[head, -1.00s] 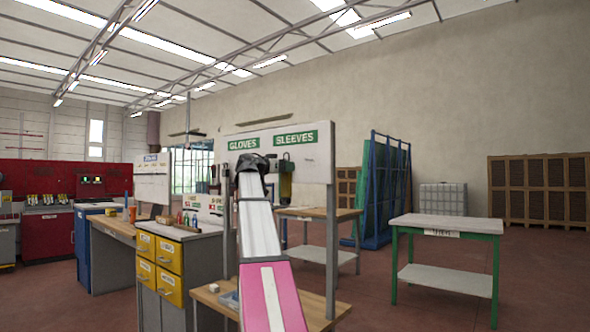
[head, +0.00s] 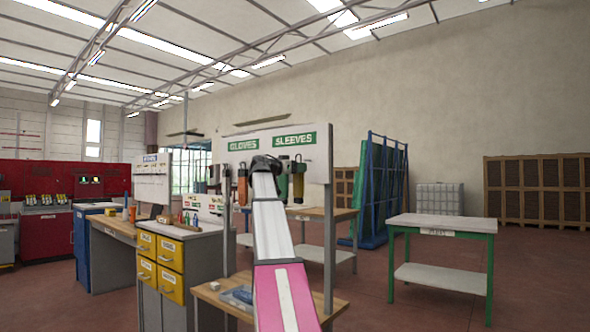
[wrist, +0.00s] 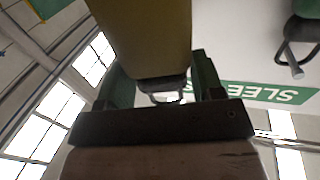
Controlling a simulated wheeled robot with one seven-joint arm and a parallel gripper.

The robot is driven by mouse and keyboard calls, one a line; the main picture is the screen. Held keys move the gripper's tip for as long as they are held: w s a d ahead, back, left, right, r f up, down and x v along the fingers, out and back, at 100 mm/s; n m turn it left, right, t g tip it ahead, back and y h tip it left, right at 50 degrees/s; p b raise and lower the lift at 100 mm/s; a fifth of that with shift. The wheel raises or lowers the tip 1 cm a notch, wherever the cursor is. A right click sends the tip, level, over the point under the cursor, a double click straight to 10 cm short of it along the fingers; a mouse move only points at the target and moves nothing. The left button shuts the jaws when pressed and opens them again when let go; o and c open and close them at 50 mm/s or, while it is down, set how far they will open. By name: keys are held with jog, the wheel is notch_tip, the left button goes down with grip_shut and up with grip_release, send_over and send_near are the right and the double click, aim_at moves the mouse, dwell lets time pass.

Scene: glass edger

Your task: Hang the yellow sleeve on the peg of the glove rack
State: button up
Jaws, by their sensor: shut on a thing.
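The yellow sleeve (wrist: 140,35) fills the top middle of the wrist view. A small pale loop (wrist: 165,98) shows at its near end. My gripper (wrist: 160,85) is shut on this end, one finger on each side. The glove rack (head: 320,165) is a white board with green GLOVES and SLEEVES signs. My gripper is in front of it, below and between the signs in the head view, largely hidden by my arm. I cannot see the free peg clearly or tell whether the loop touches it.
A wooden bench (head: 215,296) is below the rack. A green-legged table (head: 440,222) stands right.

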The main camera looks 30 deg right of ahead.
aim_at(311, 171)
jog(key=shift+w+d+f, duration=0.2)
jog(key=shift+w+d, duration=0.2)
jog(key=shift+d, duration=0.6)
jog(key=shift+w+d+f, duration=0.25)
jog(key=shift+w+d, duration=0.2)
jog(key=shift+d, duration=0.6)
jog(key=shift+w+d+f, duration=0.2)
jog(key=shift+w+d, duration=0.2)
jog(key=shift+d, duration=0.6)
jog(key=o, duration=1)
jog(key=shift+w, duration=0.15)
jog(key=shift+a, duration=0.1)
jog(key=shift+a, duration=0.35)
jog(key=s+a, duration=0.2)
jog(key=a, duration=0.8)
